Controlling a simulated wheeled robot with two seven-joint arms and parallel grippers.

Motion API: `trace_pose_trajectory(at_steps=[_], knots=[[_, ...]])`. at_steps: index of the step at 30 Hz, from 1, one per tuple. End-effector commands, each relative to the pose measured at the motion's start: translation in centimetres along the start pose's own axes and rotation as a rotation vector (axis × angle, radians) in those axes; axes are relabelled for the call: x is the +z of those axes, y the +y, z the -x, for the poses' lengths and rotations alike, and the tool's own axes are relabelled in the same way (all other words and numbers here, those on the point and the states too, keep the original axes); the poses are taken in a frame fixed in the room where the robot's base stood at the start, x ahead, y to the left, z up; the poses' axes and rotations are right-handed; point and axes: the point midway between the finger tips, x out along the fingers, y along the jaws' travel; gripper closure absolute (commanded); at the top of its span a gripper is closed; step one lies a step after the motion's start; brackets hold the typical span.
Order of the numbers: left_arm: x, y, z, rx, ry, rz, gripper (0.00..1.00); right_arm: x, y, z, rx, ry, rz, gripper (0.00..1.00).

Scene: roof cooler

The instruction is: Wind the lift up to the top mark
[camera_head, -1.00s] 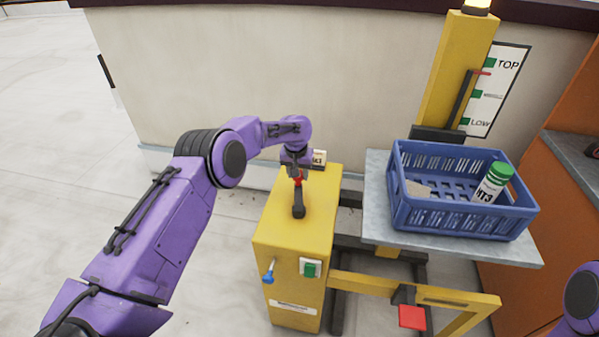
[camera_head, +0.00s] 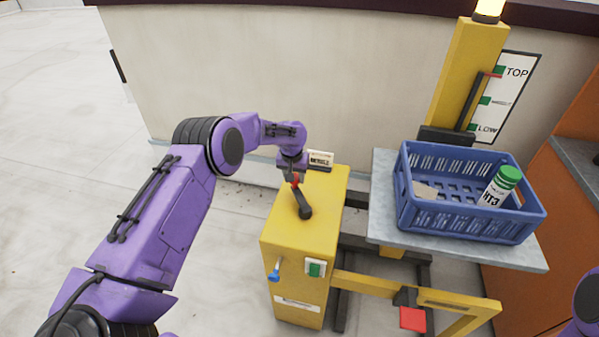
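The lift has a yellow mast (camera_head: 457,85) and a grey platform (camera_head: 385,225). Its red pointer (camera_head: 492,75) is close to the green TOP mark (camera_head: 498,70), appearing slightly below it. The yellow winch box (camera_head: 322,235) carries a black crank arm (camera_head: 304,206) with a red handle (camera_head: 295,182). My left gripper (camera_head: 294,178) is at the red handle from above and appears closed around it; the fingers are small and partly hidden. My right gripper is out of view; only a bit of that arm shows at the right edge.
A blue crate (camera_head: 455,222) on the platform holds a green-capped white canister (camera_head: 499,188). A blue-tipped lever (camera_head: 274,272) and green switch (camera_head: 315,268) are on the box front. A red pedal (camera_head: 412,318) is below. An orange cabinet (camera_head: 535,225) stands right.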

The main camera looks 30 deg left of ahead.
Motion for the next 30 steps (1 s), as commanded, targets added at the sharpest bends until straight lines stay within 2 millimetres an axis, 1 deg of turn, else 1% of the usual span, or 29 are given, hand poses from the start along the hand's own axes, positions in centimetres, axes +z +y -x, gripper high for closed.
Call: trace_pose_trajectory(at_steps=[1, 8, 16, 20, 21, 22, 30], knots=[[0.0, -0.6, 0.1, -0.01, -0.001, -0.001, 0.92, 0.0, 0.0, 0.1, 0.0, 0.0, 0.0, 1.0], [0.0, -0.6, 0.0, -0.01, -0.001, -0.001, 0.92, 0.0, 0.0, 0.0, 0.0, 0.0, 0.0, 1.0], [0.9, -1.5, 0.5, -0.01, -0.004, -0.002, 0.92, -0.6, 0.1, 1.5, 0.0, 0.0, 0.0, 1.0], [1.4, -2.0, 0.3, -0.01, -0.004, -0.003, 0.92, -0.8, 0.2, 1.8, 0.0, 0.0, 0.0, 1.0], [1.4, -2.0, 0.2, -0.01, -0.003, -0.003, 0.43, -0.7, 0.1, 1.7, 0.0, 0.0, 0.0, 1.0], [1.4, -1.9, 0.1, -0.009, -0.003, -0.003, 0.33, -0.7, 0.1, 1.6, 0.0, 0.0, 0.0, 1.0], [1.3, -1.3, 0.1, -0.004, -0.002, -0.006, 0.32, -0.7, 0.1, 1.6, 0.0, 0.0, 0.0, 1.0]])
